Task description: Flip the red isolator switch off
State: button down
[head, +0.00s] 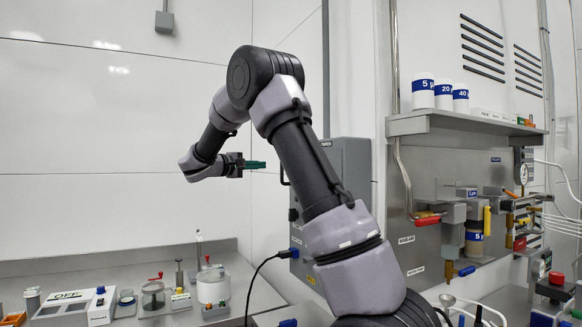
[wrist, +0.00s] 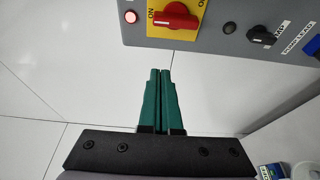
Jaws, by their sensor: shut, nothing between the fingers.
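The red isolator switch (wrist: 176,18) shows at the top of the wrist view, on a yellow plate (wrist: 199,5) on a grey panel. "ON" is printed on the plate to the left of the handle, and the handle's pale mark lies on that left side. My gripper (wrist: 161,72) has green fingers shut together with nothing between them. Its tips appear below the switch in the wrist view, apart from it. In the head view my gripper (head: 262,165) is in the air left of the grey cabinet (head: 348,160); the switch cannot be made out there.
In the head view, a bench holds a white box (head: 101,306) and jars below left. A shelf (head: 455,120) with bottles and a valve panel stand right. Air left of my gripper is clear.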

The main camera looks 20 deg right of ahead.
jog(key=shift+d, duration=0.1)
jog(key=d, duration=0.9)
jog(key=shift+s+d, duration=0.2)
dwell(0.6)
